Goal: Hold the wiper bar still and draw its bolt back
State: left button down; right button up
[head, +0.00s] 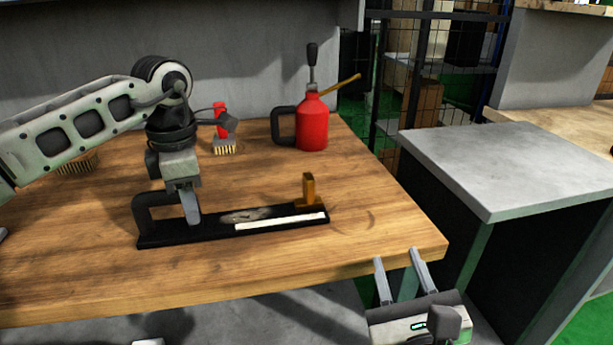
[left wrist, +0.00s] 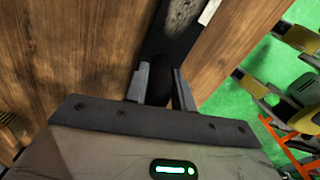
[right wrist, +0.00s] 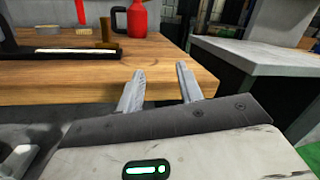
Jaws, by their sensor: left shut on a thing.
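The black wiper bar (head: 172,237) lies on the wooden table, with a looped handle at its left end and a white strip along its front. It also shows in the left wrist view (left wrist: 178,38) and the right wrist view (right wrist: 62,51). A brown-orange upright piece, seemingly the bolt (head: 308,188), stands at the bar's right end; it also shows in the right wrist view (right wrist: 105,30). My left gripper (head: 190,212) is shut on the bar at its handle, whose grasped part is partly hidden. My right gripper (head: 396,268) is open and empty, off the table's front right corner.
A red oil can (head: 312,125) stands behind the bar. A red-handled brush (head: 224,146) is behind my left gripper, and another brush (head: 78,164) lies at the left. A grey-topped cabinet (head: 500,160) stands right of the table, across a gap. The table right of the bar is clear.

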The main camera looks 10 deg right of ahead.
aim_at(305, 177)
jog(key=w+a+r+y, duration=0.1)
jog(key=w+a, duration=0.1)
jog(key=w+a+r+m+y, duration=0.1)
jog(key=w+a, duration=0.2)
jog(key=w+a+r+g+y, duration=0.1)
jog(key=w+a+r, duration=0.1)
jog(key=w+a, duration=0.1)
jog(key=shift+a+r+m, duration=0.1)
jog(key=shift+a+m, duration=0.15)
jog(key=shift+m, duration=0.05)
jog(key=w, duration=1.1)
jog(key=shift+w, duration=0.35)
grip_shut()
jog(key=shift+a, duration=0.15)
